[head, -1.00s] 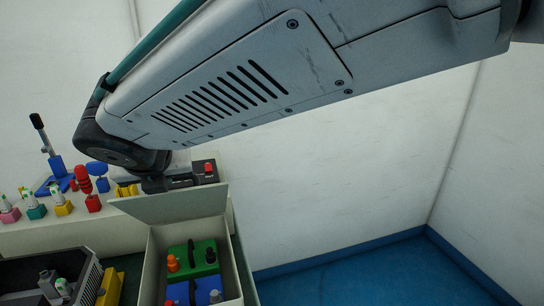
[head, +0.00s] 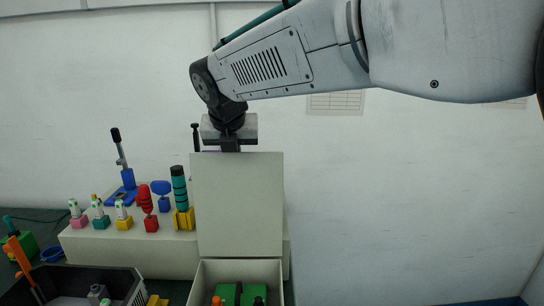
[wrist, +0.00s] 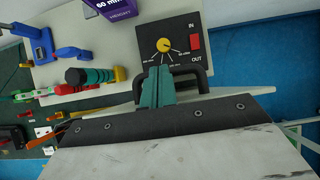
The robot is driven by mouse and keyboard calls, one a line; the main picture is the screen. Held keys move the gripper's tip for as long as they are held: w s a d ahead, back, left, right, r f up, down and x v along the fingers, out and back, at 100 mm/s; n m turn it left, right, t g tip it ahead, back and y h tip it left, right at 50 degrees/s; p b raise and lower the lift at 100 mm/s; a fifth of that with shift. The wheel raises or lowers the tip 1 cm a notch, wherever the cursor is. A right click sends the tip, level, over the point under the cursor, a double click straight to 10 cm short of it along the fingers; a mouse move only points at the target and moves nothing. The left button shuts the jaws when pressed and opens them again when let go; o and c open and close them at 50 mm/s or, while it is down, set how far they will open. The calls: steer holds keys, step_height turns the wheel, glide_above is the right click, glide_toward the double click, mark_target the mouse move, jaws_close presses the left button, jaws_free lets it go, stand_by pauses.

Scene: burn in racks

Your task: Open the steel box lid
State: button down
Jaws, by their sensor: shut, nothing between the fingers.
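The steel box (head: 240,267) stands low in the head view, and its pale lid (head: 237,206) is raised about upright at the back of it. The box mouth is uncovered. My gripper (head: 231,145) is at the top edge of the lid, partly hidden behind it. In the wrist view my gripper's teal fingers (wrist: 158,84) are together with nothing between them. Whether they touch the lid is hard to tell.
Green blocks (head: 228,293) with orange and black knobs sit inside the box. A pale bench (head: 150,252) behind holds coloured tools and a dark dial panel (wrist: 172,45). A black crate (head: 128,281) stands left. Open room lies to the right.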

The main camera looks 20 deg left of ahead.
steer(key=shift+w+a+f, duration=0.25)
steer(key=shift+w+a, duration=0.1)
steer(key=shift+w, duration=0.25)
steer(key=shift+w+a+f, duration=0.2)
steer(key=shift+w+a, duration=0.1)
steer(key=shift+w, duration=0.25)
